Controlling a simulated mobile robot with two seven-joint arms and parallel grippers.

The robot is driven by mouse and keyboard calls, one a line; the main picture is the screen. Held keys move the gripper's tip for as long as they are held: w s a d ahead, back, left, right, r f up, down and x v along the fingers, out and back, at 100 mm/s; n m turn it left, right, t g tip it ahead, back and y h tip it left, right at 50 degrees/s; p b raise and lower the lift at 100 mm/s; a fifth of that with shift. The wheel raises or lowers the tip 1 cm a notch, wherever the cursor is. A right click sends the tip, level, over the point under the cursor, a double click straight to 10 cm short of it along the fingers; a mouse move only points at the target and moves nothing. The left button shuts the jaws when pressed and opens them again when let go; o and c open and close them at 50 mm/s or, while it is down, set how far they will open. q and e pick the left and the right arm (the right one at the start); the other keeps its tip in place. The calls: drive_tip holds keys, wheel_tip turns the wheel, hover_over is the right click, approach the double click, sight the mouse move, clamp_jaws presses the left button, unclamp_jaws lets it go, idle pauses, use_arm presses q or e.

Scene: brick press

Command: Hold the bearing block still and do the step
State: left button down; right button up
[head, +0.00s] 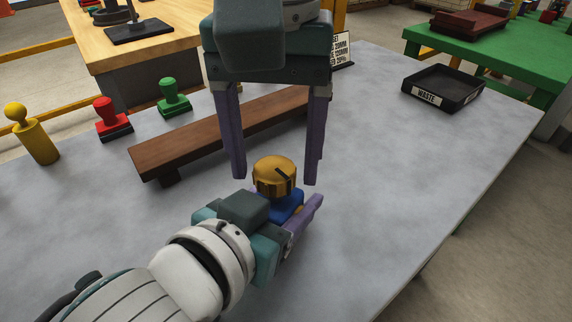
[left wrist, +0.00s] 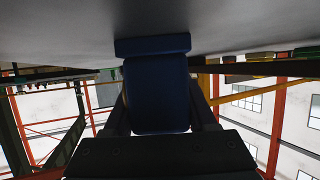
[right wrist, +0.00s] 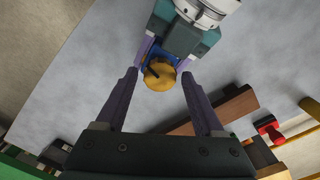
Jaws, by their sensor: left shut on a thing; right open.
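The blue bearing block (head: 288,208) stands on the grey table, partly hidden by my left gripper (head: 303,222). That gripper is shut on it from the side. The block fills the middle of the left wrist view (left wrist: 158,95). A round golden cap (head: 274,174) with a dark slot sits on top of the block. It also shows in the right wrist view (right wrist: 160,75). My right gripper (head: 274,180) points down from above, open, with its fingers to either side of the cap. In the right wrist view its fingertips (right wrist: 160,76) are apart from the cap.
A brown wooden rail (head: 215,132) lies behind the block. A red stamp (head: 113,120), a green stamp (head: 173,98) and a yellow peg-like figure (head: 34,134) stand at the left. A black waste tray (head: 443,88) is at the back right. The table's right side is clear.

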sight(276, 217)
drive_tip(key=shift+f, duration=1.3)
